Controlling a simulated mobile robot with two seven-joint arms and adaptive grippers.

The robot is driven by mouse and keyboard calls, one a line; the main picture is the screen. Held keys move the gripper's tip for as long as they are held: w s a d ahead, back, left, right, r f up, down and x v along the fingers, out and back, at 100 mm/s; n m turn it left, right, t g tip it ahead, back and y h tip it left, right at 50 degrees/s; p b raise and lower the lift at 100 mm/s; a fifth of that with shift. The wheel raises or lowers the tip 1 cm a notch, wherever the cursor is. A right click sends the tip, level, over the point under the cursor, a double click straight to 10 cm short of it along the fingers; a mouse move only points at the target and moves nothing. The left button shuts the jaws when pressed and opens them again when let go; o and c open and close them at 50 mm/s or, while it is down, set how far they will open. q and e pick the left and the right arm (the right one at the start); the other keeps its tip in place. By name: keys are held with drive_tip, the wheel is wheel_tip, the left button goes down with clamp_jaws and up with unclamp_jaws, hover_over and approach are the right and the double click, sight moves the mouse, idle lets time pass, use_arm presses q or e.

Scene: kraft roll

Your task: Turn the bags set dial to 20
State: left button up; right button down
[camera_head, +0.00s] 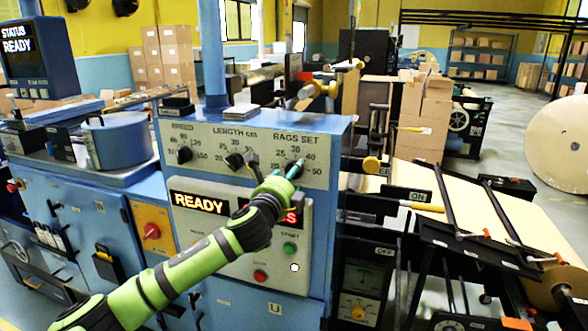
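The bags set dial (293,168) is a dark knob at the upper right of the blue machine's grey panel, under the label BAGS SET. Numbers from 20 to 50 run around it, with 20 at its lower left. My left arm comes in from the lower left, and my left gripper (276,174) is right at this dial, overlapping it. Teal and dark finger parts show there, but the finger gap and any grip on the knob are unclear. The dial's pointer is mostly hidden. My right gripper is out of view.
The length dial (235,160) sits close left of my gripper, and the speed dial (184,155) is further left. Below are a READY display (199,203), a green start button (290,248) and a red button (260,276). A roller table (480,215) stands right.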

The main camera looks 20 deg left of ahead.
use_arm(q)
drive_tip(key=shift+w+d, duration=0.15)
drive_tip(key=shift+w, duration=0.8)
drive_tip(key=c, duration=1.1)
